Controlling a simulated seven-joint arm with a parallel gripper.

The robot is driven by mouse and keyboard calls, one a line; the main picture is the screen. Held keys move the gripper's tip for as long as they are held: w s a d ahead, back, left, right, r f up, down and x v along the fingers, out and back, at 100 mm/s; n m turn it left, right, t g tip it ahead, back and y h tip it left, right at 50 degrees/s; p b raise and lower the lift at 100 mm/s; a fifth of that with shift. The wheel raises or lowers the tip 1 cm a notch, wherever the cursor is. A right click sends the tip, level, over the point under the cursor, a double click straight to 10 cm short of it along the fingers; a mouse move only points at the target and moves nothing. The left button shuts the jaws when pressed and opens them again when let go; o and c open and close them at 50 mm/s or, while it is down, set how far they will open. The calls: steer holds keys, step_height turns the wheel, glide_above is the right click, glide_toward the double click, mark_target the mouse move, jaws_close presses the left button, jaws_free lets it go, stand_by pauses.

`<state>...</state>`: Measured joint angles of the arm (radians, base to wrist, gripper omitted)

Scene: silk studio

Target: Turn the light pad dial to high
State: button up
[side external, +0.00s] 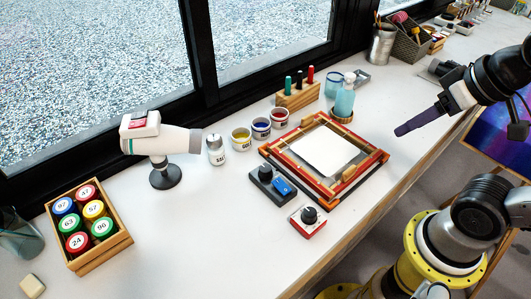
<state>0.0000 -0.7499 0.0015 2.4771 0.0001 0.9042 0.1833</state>
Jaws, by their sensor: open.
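A wooden frame (274,153) with red parts lies on the table, with a bright white sheet or pad (323,151) inside it. In front of it are two small control boxes with black knobs. One is a dark box (264,187) with a blue part on it. The other is a white and red box (309,223), nearer the table's front edge. I cannot tell which knob is the light pad dial, and their settings are too small to read. My gripper (400,131) is to the right of the frame, above the table's edge, apart from both knobs and empty.
A white hair-dryer-shaped device (160,138) stands at left, by a wooden crate (103,249) of coloured jars. Small paint pots (241,139), a pen block (298,95) and a bottle (344,101) stand behind the frame. The table front left of the boxes is clear.

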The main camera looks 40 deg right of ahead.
steer(key=w+a+r+m, duration=0.2)
steer(key=w+r+m, duration=0.25)
steer(key=w, duration=0.35)
steer(key=m+g, duration=0.3)
steer(key=g, duration=0.3)
glide_above(265, 168)
steer(key=shift+n, duration=0.25)
step_height(265, 168, down, 18)
steer(key=shift+d+r, duration=0.15)
steer(key=shift+f, duration=2.45)
